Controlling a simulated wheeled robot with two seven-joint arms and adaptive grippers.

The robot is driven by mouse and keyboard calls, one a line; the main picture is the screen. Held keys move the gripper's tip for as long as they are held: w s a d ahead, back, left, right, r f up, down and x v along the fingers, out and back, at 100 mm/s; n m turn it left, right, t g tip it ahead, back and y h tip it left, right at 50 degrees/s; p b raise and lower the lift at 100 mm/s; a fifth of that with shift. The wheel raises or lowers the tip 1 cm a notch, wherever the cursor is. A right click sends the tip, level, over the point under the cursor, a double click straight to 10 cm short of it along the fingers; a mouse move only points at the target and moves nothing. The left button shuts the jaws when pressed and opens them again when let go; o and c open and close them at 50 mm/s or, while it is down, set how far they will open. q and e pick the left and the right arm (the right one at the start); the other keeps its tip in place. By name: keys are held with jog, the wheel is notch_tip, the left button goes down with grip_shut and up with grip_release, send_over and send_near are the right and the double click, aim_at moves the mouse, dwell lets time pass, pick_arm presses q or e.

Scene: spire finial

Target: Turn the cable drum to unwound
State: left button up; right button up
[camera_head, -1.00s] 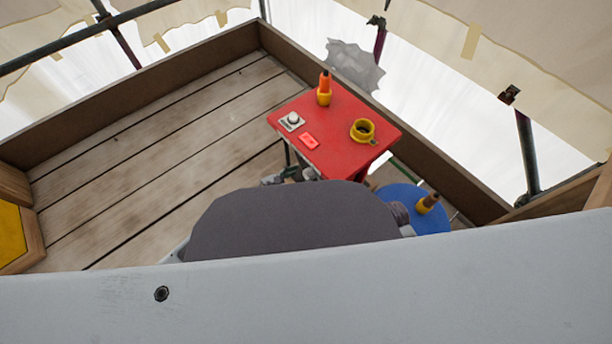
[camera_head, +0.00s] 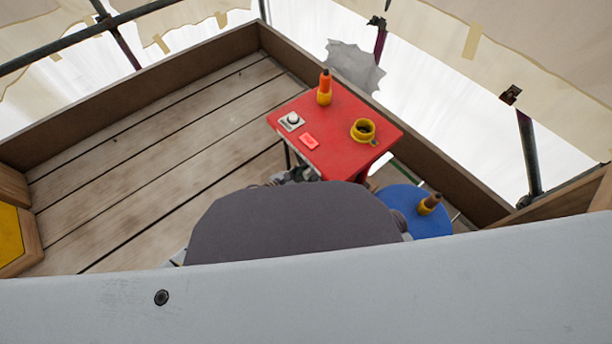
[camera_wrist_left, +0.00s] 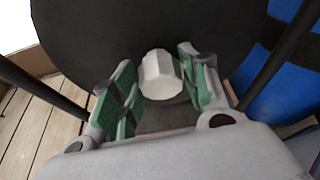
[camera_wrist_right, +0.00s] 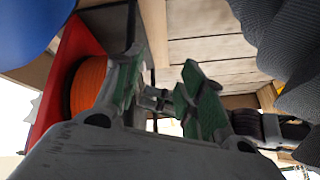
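The cable drum appears in the right wrist view as an orange wound cylinder (camera_wrist_right: 88,84) beside a red panel. In the left wrist view a large dark disc (camera_wrist_left: 85,35), which looks like the drum's flange, carries a pale faceted knob (camera_wrist_left: 160,75). My left gripper (camera_wrist_left: 158,62) is open, with its green-padded fingers on either side of the knob; I cannot tell if either finger touches it. In the head view my left gripper (camera_head: 302,174) shows partly under the red table's near edge. My right gripper (camera_wrist_right: 157,80) is open and empty, facing the space beside the drum.
The red table (camera_head: 335,110) holds an orange-and-yellow tool (camera_head: 324,90), a yellow ring (camera_head: 363,130), a white knob on a plate (camera_head: 292,121) and a small red block (camera_head: 309,142). A blue round top (camera_head: 405,200) stands close by. Plank floor (camera_head: 150,150) is clear on the left.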

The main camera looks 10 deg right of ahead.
pick_arm(q)
grip_shut()
jog(key=shift+m, duration=0.3)
pick_arm(e)
jog(key=shift+s+r, duration=0.1)
jog(key=shift+r, duration=0.05)
pick_arm(q)
jog(key=shift+m+t+p, duration=0.3)
jog(key=shift+t, duration=0.1)
jog(key=shift+s+d+m+t+y+p, duration=0.15)
jog(key=shift+m+t+y+p, duration=0.25)
jog(key=shift+m+t+y, duration=0.55)
jog(key=shift+m+h, duration=0.25)
jog(key=shift+m, duration=0.5)
pick_arm(e)
jog(key=shift+d+r+g+h, duration=0.15)
jog(key=shift+r+g, duration=0.05)
jog(key=shift+r, duration=0.6)
jog(key=shift+d+r+g+h, duration=0.15)
jog(key=shift+r+g, duration=0.05)
jog(key=shift+r, duration=0.55)
